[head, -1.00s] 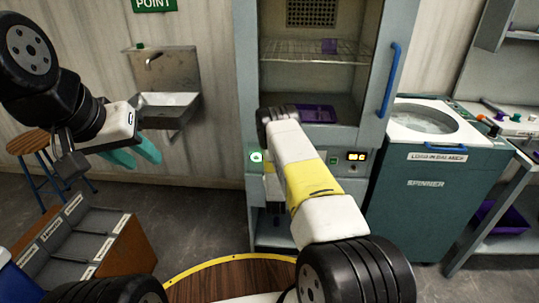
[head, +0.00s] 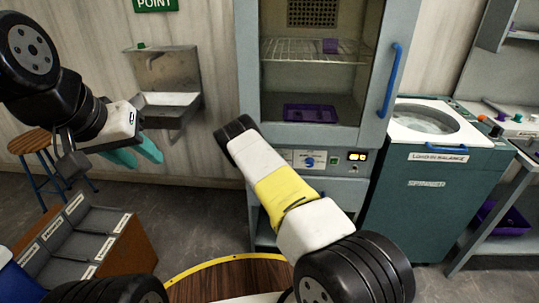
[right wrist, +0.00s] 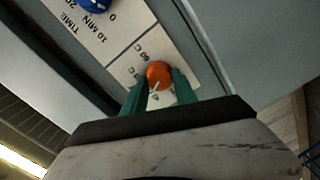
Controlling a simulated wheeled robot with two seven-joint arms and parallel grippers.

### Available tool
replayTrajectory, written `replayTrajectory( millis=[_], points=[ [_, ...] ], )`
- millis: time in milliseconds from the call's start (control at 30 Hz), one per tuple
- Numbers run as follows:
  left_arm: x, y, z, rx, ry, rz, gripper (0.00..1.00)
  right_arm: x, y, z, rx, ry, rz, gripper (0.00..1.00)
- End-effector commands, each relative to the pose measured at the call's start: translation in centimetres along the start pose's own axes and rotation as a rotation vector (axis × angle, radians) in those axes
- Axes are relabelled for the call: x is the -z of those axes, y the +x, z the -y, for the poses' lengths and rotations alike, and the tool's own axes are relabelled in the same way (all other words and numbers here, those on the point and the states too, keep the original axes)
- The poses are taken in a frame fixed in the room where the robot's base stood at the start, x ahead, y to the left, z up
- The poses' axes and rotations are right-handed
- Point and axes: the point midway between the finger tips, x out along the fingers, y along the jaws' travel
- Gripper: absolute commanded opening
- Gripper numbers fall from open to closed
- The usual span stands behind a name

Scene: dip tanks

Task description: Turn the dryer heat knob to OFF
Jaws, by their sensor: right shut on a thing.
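The orange knob (right wrist: 158,74) with a pale pointer line is on the dryer's white control panel in the right wrist view, beside temperature markings that are partly covered. The green fingers of my right gripper (right wrist: 159,88) stand on both sides of it, shut on it. In the head view my right arm hides that knob and gripper. The dryer (head: 378,150) is a grey cabinet with a glass front and blue handle. Its blue time knob (head: 309,161) also shows in the right wrist view (right wrist: 94,3). My left gripper (head: 136,155) is open and empty at the left, away from the dryer.
A purple tray (head: 310,107) lies inside the dryer. The teal spinner (head: 430,205) stands close at its right. A wall sink (head: 165,100), a stool (head: 30,141) and a sectioned bin (head: 120,245) are at the left.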

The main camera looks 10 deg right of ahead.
Motion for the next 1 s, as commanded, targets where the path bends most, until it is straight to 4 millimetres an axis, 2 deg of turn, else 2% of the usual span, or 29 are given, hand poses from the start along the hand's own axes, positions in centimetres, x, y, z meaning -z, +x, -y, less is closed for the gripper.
replayTrajectory(
  millis=[1000],
  points=[
    [0.0,0.0,0.0,0.0,0.0,0.0,0.36,-0.05,-0.07,0.59,-0.026,-0.947,0.025,0.0]
  ],
)
